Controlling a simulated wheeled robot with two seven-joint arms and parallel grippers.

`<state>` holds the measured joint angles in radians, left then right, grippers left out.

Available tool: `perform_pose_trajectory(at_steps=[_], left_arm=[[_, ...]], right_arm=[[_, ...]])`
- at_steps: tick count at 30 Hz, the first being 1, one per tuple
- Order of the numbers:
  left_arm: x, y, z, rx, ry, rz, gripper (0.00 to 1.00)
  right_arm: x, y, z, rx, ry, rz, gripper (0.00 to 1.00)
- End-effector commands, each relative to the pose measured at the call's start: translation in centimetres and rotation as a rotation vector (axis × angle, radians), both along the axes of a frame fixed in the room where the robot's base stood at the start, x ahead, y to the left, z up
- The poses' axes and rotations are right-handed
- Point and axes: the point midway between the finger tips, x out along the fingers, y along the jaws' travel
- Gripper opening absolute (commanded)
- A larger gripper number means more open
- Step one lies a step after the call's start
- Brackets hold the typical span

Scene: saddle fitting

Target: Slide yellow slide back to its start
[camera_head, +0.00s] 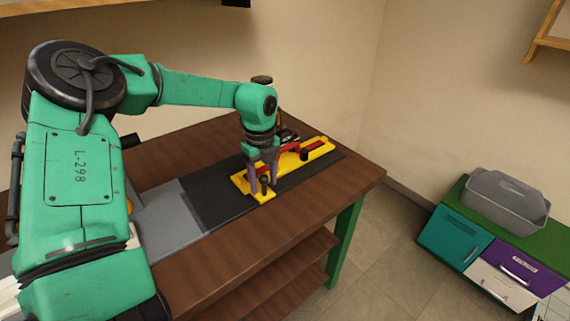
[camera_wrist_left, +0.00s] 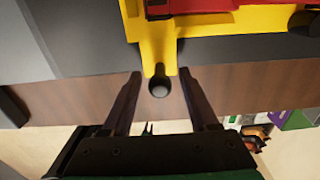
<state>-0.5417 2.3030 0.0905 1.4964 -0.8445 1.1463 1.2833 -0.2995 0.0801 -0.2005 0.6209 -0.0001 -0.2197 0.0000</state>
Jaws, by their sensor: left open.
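The yellow slide (camera_head: 263,197) is the yellow piece at the near left end of a yellow and red fixture (camera_head: 318,149); a dark upright knob stands on it. It also shows in the left wrist view (camera_wrist_left: 155,45), with a tab and round dark knob end (camera_wrist_left: 158,88). My left gripper (camera_head: 263,179) is open over this end, pointing down. In the left wrist view the knob end lies between the two open fingers (camera_wrist_left: 159,76), with gaps on both sides. The gripper partly hides the slide in the head view. My right gripper is not in view.
The fixture lies on a black mat (camera_head: 212,193) with a grey panel (camera_head: 170,215) to its left, on a brown wooden table (camera_head: 260,236). The table's front strip is clear. A cabinet with coloured drawers (camera_head: 455,240) and a grey bin (camera_head: 505,198) stands at right.

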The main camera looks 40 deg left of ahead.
Motion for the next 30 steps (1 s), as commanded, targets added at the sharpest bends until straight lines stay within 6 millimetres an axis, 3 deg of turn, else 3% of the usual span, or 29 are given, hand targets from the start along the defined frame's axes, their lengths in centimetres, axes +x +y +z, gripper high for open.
perform_pose_trajectory(at_steps=[1, 5, 6, 30], left_arm=[[0.0, 0.0, 0.1, 0.000, 0.000, 0.000, 0.60], [0.0, 0.0, 0.1, 0.000, 0.000, 0.000, 0.10], [0.0, 0.0, 0.1, 0.000, 0.000, 0.000, 0.05], [-2.4, 0.7, 0.2, -0.001, -0.002, 0.001, 0.05]], right_arm=[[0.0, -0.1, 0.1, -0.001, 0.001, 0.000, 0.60], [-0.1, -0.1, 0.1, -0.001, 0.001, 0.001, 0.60], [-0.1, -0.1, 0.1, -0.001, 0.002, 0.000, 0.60], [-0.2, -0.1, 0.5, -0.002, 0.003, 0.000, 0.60]])
